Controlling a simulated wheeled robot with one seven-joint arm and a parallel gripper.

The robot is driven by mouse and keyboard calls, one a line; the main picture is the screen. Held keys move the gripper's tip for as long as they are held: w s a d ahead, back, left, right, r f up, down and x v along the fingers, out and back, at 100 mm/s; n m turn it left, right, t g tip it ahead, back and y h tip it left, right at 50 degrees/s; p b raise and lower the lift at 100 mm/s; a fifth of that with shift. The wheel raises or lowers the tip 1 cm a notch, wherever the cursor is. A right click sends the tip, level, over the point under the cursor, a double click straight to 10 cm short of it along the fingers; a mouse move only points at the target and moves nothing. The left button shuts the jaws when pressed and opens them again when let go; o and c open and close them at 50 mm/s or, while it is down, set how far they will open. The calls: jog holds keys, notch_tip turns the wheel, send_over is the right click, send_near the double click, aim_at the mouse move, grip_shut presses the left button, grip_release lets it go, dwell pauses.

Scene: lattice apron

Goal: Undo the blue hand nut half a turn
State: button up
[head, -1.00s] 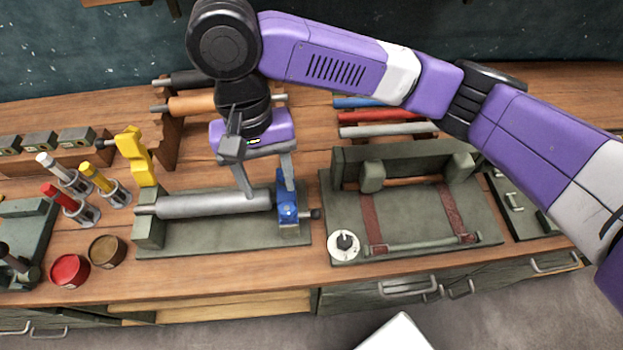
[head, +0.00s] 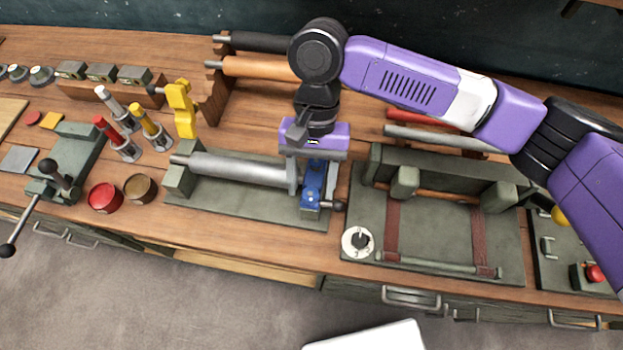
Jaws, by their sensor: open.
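The blue hand nut (head: 312,184) is at the right end of a grey roller (head: 238,169) on a green-grey base plate (head: 245,205). A short dark-tipped shaft end (head: 338,205) sticks out to its right. My gripper (head: 312,190) points down over the nut, with its jaws open. One finger shows at the nut's left side and the other at its right. The fingers hide part of the nut and the roller's end. I cannot tell whether either finger touches it.
A frame with red straps and a white dial (head: 358,242) stands close to the right. A yellow clamp-like piece (head: 181,108), capped tubes (head: 118,138) and a red pot (head: 104,197) stand to the left. Rolls lie behind. The bench's front edge is near.

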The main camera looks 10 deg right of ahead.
jog(key=shift+f, duration=0.15)
grip_shut()
jog(key=shift+a+n+h, duration=0.1)
jog(key=shift+n+h, duration=0.2)
jog(key=shift+n, duration=0.5)
grip_release()
jog(key=b+v, duration=0.1)
jog(key=v, duration=0.6)
jog(key=shift+r, duration=0.4)
